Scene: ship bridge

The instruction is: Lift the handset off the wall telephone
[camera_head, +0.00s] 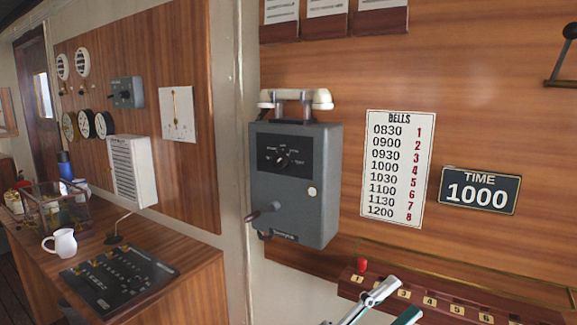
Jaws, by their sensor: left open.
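The wall telephone (293,215) is a grey metal box with a dark dial plate, mounted on the wooden wall in the middle of the head view. Its cream-white handset (320,98) lies level across the cradle posts on top of the box. A small crank sticks out at the box's lower left. My left gripper (391,302) is at the bottom edge of the view, below and to the right of the telephone. It is open, with its fingers apart and nothing seen between them, and clear of the handset. Most of it is cut off by the frame. My right gripper is not in view.
A bells timetable (395,167) and a time sign (480,190) are flat on the wall right of the telephone. A numbered wooden ledge (490,312) juts out below them.

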